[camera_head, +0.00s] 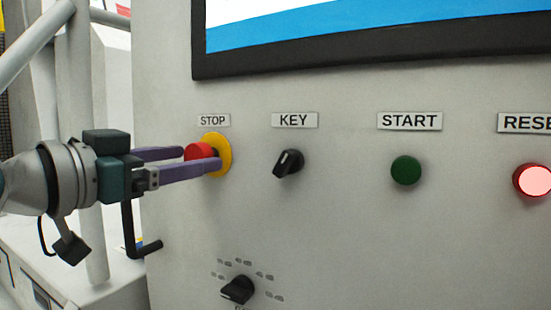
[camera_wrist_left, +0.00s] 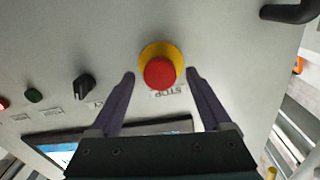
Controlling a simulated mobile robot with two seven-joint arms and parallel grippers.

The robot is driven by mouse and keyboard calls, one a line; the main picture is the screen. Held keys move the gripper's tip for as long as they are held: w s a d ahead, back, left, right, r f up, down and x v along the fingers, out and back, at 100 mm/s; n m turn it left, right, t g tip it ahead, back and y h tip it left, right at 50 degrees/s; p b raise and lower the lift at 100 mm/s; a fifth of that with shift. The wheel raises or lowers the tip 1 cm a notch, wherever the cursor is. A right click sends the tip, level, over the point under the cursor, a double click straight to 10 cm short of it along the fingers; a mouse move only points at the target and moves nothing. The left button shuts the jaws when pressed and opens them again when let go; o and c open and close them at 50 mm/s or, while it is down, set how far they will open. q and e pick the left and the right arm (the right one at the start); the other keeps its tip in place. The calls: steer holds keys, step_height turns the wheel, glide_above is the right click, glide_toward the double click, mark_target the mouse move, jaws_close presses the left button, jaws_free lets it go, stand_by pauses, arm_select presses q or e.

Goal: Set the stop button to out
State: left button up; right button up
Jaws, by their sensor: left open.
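The stop button is a red mushroom head (camera_head: 199,151) on a yellow round collar (camera_head: 226,154), under the STOP label (camera_head: 213,121) on the grey panel. My left gripper (camera_head: 212,160) comes in from the left with its purple fingers on either side of the red head. In the left wrist view the red head (camera_wrist_left: 159,73) stands between and just beyond the two open fingertips (camera_wrist_left: 160,76), with a gap on each side. The fingers hide part of the button in the head view. Whether the button is in or out is hard to tell. My right gripper is not in view.
To the right on the panel are a black key switch (camera_head: 288,163), a green start button (camera_head: 406,170) and a lit reset button (camera_head: 533,180). A rotary knob (camera_head: 238,290) sits below. A dark-framed screen (camera_head: 370,55) is above. A black handle (camera_head: 146,248) sticks out below my gripper.

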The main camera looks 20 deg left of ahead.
arm_select(q)
steer(key=s+a+b, duration=0.1)
steer(key=s, duration=0.8)
steer(key=shift+s+b, duration=0.35)
steer(key=shift+a, duration=0.1)
